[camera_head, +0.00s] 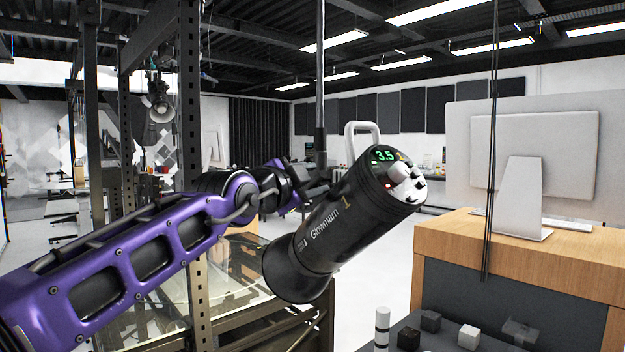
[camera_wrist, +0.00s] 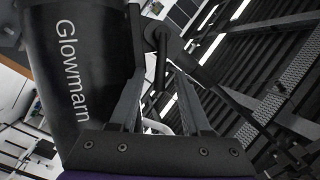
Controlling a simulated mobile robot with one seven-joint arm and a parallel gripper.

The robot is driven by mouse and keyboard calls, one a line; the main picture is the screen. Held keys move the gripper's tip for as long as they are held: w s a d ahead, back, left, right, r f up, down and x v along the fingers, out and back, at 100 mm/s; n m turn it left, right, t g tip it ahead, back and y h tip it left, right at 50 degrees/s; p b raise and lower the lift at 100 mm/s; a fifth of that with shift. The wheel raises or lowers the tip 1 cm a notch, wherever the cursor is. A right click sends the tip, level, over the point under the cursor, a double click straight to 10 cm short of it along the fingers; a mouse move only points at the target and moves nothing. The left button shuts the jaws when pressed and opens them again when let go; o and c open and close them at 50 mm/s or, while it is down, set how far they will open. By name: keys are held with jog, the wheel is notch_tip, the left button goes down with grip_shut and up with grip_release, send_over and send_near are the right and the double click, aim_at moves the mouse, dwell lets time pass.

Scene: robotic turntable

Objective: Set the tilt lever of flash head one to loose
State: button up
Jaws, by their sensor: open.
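Flash head one (camera_head: 345,222) is a black cylinder marked Glowmarn 1, tilted with its flared end down to the left. Its rear panel shows a green 3.5. Its side also fills the left of the wrist view (camera_wrist: 75,75). My gripper (camera_wrist: 160,75) points at the flash head's mount, its two fingers apart. A dark bar that looks like the tilt lever (camera_wrist: 161,62) hangs from a round pivot, between the fingers in the picture; I cannot tell whether a finger touches it. In the head view my gripper (camera_head: 316,186) is partly hidden beside the flash head, and the lever cannot be made out.
A metal rack post (camera_head: 190,130) stands behind my arm. A wooden desk (camera_head: 540,250) with a monitor (camera_head: 530,160) is at right. Small blocks (camera_head: 430,321) lie on a dark surface at the bottom.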

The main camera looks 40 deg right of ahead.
grip_shut()
dwell(1.4)
